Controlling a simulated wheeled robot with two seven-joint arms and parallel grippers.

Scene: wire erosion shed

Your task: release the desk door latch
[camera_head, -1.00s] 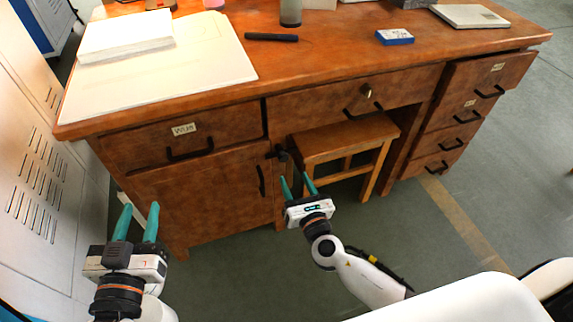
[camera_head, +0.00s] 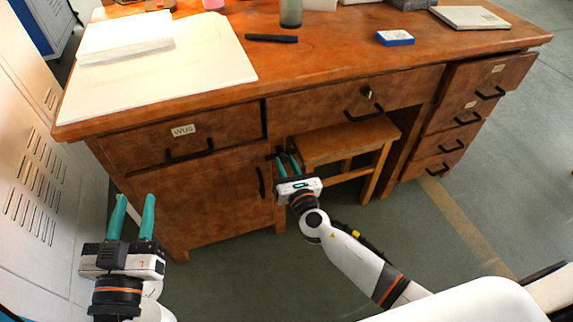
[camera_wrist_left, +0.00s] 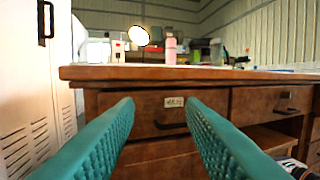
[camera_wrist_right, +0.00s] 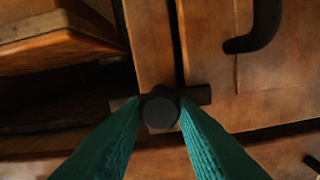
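The desk door latch (camera_wrist_right: 197,95) is a dark bar with a round knob (camera_wrist_right: 160,110). In the right wrist view the bar lies roughly level across the gap between the desk's upright and the cabinet door (camera_wrist_right: 215,60). My right gripper (camera_head: 287,161) is at the latch, its teal fingers on both sides of the knob and seemingly touching it. In the head view the fingers and hand partly hide the latch. My left gripper (camera_head: 132,203) is open and empty, in front of the desk's left side; its spread fingers also show in the left wrist view (camera_wrist_left: 160,105).
The wooden desk (camera_head: 330,75) carries papers, a black pen-like item (camera_head: 271,38) and a blue box (camera_head: 395,38). A stool (camera_head: 345,140) stands in the kneehole right of the latch. The door has a black handle (camera_head: 261,182). A pale locker (camera_head: 40,180) is at the left.

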